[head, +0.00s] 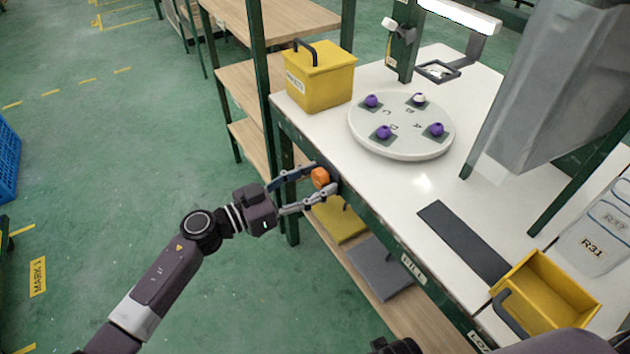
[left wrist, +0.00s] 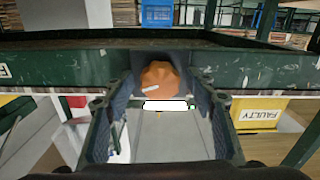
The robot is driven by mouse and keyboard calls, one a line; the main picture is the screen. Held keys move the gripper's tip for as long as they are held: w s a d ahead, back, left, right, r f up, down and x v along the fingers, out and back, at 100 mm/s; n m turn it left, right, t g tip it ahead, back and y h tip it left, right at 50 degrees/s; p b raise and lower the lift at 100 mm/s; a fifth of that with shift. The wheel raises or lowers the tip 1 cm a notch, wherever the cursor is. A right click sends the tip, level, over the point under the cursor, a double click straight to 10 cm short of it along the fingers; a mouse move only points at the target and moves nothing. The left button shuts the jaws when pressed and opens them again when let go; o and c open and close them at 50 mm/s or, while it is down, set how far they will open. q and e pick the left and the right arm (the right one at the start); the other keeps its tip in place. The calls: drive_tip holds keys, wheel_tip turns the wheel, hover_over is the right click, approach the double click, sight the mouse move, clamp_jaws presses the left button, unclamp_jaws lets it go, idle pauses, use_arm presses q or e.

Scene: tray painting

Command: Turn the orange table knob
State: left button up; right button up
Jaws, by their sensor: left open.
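The orange knob (head: 320,177) sits on the dark green front edge of the white table (head: 420,205). In the left wrist view the orange knob (left wrist: 160,80) is straight ahead, with a small white mark on its lower left. My left gripper (head: 314,182) is open, with one finger on either side of the knob. In the left wrist view the fingers of my left gripper (left wrist: 160,108) flank the knob; whether they touch it I cannot tell. My right gripper is not clearly in view.
A round turntable (head: 400,148) with purple and white pieces stands on the table. A closed yellow box (head: 320,85) is at the back left, and an open yellow bin (head: 545,300) at the front right. A shelf (head: 400,318) lies below the tabletop.

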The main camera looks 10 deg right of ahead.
use_arm(q)
drive_tip(key=c, duration=1.2)
drive_tip(key=shift+o, duration=0.2)
